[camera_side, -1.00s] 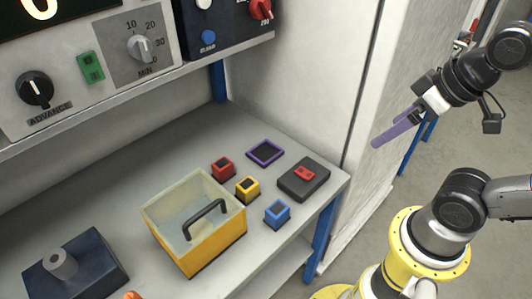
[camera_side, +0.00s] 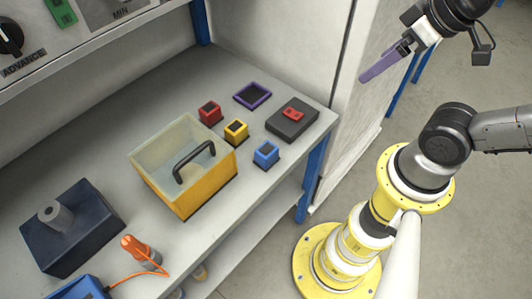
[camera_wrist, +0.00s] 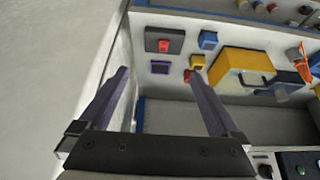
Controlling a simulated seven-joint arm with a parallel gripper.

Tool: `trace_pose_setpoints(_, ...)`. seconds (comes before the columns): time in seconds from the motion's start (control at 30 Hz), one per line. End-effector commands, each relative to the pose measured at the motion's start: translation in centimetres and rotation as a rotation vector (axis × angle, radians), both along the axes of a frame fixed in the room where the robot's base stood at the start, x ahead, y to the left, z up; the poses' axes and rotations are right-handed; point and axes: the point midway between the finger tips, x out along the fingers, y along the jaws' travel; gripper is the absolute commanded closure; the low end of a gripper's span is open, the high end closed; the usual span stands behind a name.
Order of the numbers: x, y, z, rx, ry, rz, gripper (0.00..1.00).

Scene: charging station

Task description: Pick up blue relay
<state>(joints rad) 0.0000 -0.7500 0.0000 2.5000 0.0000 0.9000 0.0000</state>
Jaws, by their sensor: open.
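My gripper (camera_side: 364,80) has purple fingers and is up in the air to the right of the bench, well apart from the relay. In the wrist view its two fingers (camera_wrist: 160,88) are spread with nothing between them.
A yellow relay (camera_side: 236,132), a red relay (camera_side: 210,113), a purple-framed square (camera_side: 253,95) and a dark block with a red part (camera_side: 292,118) stand close by. The yellow box (camera_side: 208,188) has a raised handle. A white wall (camera_side: 368,45) rises beside the bench's right end.

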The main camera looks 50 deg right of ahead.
Motion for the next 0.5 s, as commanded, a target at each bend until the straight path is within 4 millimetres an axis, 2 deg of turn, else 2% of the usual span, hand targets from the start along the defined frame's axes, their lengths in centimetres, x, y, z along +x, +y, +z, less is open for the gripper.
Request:
trace_pose_setpoints(0.07,0.00,0.00,0.00,0.000,0.000,0.000,0.02)
trace_pose_setpoints(0.13,0.00,0.00,0.00,0.000,0.000,0.000,0.14)
trace_pose_setpoints(0.5,0.00,0.00,0.00,0.019,0.000,-0.035,0.15)
